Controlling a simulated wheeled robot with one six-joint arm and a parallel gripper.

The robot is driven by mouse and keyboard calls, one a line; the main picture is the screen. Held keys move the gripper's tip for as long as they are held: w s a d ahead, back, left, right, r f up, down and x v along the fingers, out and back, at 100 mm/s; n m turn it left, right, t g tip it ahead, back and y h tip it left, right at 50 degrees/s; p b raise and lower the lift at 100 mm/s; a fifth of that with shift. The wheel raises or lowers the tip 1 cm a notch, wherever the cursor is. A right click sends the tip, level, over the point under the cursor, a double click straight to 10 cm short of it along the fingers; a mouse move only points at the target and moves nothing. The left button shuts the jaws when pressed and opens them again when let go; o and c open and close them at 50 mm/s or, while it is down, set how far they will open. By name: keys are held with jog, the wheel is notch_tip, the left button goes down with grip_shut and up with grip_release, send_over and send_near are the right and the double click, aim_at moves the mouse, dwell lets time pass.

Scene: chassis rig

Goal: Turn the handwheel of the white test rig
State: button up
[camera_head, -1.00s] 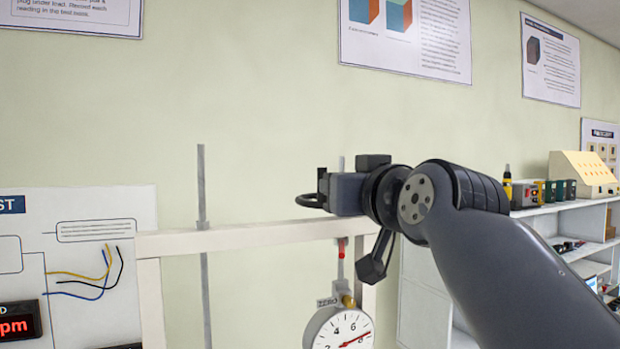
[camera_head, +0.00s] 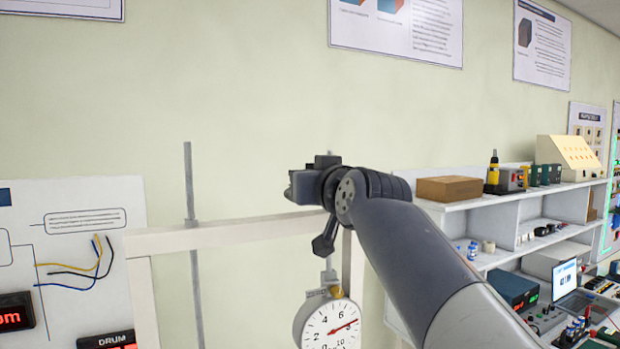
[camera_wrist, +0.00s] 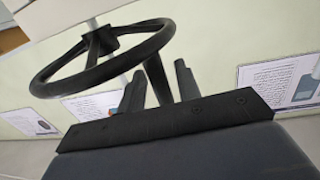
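The white test rig (camera_head: 235,230) stands left of centre in the head view, with a round dial gauge (camera_head: 330,325) under its crossbar. Its black handwheel (camera_wrist: 70,82) shows at the upper left of the wrist view. In the head view I cannot make out the wheel beside my gripper. My gripper (camera_wrist: 158,68) has its two fingers apart just beyond the wheel's rim. A dark slanted bar, seemingly the wheel's handle (camera_wrist: 157,82), stands between them, with a gap to the right finger. Contact with the left finger is unclear. My wrist is above the crossbar in the head view.
A thin grey vertical rod (camera_head: 192,200) stands behind the crossbar. A white panel with wires and red displays (camera_head: 70,250) is at the left. White shelves (camera_head: 490,200) with boxes and tools, and a laptop (camera_head: 565,280), are at the right.

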grip_shut()
jog(key=shift+s+d+f+y+b, duration=0.15)
jog(key=shift+d+y+b, duration=0.15)
jog(key=shift+b, duration=0.55)
jog(key=shift+d+n+g+y+b, duration=0.15)
jog(key=shift+n+g+y+b, duration=0.15)
jog(key=shift+n+y+b, duration=0.3)
jog(key=n+y+b, duration=0.1)
jog(key=d+g+y+b, duration=0.1)
jog(key=b, duration=0.1)
jog(key=shift+s+d+n+y, duration=0.15)
jog(key=shift+s+n+y, duration=0.15)
jog(key=shift+n, duration=0.1)
jog(key=shift+d+n+g+y+b, duration=0.65)
jog(key=shift+d+n+g+y, duration=0.1)
jog(key=shift+n+g+y, duration=0.35)
jog(key=n+g+y, duration=0.1)
jog(key=d+g+y, duration=0.1)
jog(key=d+n+g+y+p, duration=0.1)
jog(key=shift+s+r+n, duration=0.1)
jog(key=shift+r+n, duration=0.15)
jog(key=shift+n, duration=0.05)
jog(key=shift+d, duration=0.8)
jog(key=shift+w+d, duration=0.1)
jog(key=shift+w, duration=0.1)
